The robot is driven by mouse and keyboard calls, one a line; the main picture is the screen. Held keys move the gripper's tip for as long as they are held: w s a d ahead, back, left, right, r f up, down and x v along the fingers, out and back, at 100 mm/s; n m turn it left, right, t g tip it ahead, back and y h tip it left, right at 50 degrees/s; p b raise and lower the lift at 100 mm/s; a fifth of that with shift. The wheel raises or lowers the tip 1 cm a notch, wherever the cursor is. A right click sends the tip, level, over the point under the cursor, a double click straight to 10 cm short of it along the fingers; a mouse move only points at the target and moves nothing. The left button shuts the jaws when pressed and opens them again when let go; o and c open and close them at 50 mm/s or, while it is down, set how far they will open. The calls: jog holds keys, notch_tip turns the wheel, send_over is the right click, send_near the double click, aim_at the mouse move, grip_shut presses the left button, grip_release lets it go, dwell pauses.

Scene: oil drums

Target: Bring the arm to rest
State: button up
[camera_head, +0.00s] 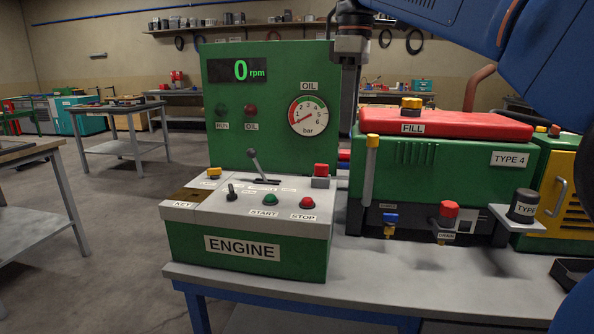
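My blue arm reaches in from the upper right. My dark gripper (350,100) points down at the top centre, beside the right edge of the green gauge panel (260,145) and left of the green TYPE 4 engine (430,165). I see it nearly edge-on, so its finger opening cannot be made out. No held object is visible.
The ENGINE control box (240,252) stands on the grey bench (350,275) with its lever, key and buttons. The engine has a red top (440,125) and a yellow FILL cap (411,103). Floor left is open between tables.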

jog(key=s+d+f+m+t, duration=0.1)
jog(key=s+d+f+m, duration=0.3)
jog(key=f, duration=0.8)
jog(key=s+d+f+m+t, duration=0.1)
jog(key=s+d+f+m, duration=0.4)
jog(key=s+d+f, duration=0.3)
jog(key=s+d+f+m+t, duration=0.2)
jog(key=s+d+f+m, duration=0.3)
jog(key=s+f, duration=0.6)
notch_tip(320, 180, down, 6)
jog(key=shift+s+d+f, duration=0.25)
jog(key=shift+s+d, duration=0.15)
jog(key=shift+d, duration=0.35)
